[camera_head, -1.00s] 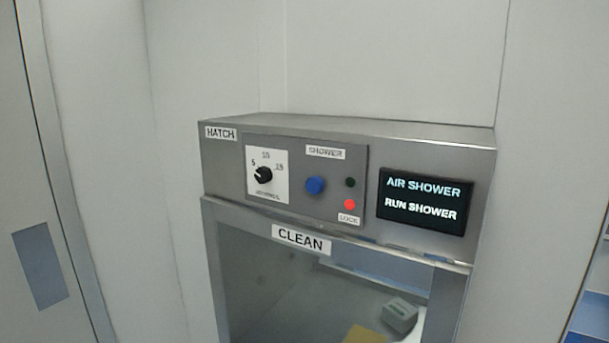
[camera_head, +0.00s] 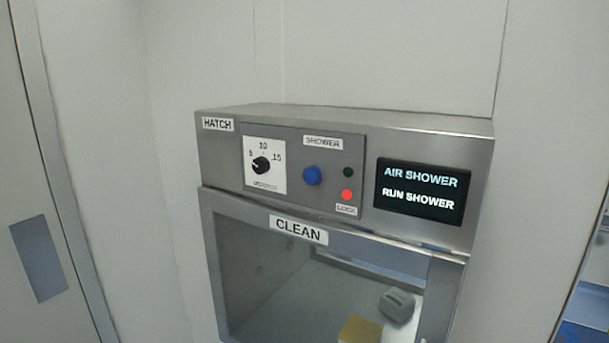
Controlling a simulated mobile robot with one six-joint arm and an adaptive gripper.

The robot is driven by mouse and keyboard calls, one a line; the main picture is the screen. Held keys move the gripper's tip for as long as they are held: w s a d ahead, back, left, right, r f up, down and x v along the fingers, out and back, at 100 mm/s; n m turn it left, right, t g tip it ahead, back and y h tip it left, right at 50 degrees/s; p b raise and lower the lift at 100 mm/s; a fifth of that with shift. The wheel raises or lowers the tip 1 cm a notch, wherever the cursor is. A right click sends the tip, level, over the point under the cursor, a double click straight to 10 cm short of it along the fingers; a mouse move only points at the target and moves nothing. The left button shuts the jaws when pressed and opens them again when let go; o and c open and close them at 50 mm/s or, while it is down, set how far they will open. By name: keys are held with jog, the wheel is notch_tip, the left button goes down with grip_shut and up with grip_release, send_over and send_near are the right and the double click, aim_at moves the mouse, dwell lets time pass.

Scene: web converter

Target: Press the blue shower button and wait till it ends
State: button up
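The blue shower button (camera_head: 312,175) is a round knob on the grey control panel (camera_head: 325,190) of the metal hatch, under the "SHOWER" label. A dial (camera_head: 261,165) marked 5, 10 and 15 sits to its left, its pointer toward the 5. To its right are a dark lamp (camera_head: 348,172) and, below it, a lit red lamp (camera_head: 347,195) above the "LOCK" label. The display (camera_head: 419,191) reads "AIR SHOWER" and "RUN SHOWER". My gripper is not in view.
Below the panel is the hatch's glass door (camera_head: 255,265), labelled "CLEAN". Behind it are a yellow-brown box (camera_head: 360,330) and a grey-white item (camera_head: 396,304). Pale walls surround the hatch. A door with a window (camera_head: 38,262) is at the left. Nothing blocks the panel.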

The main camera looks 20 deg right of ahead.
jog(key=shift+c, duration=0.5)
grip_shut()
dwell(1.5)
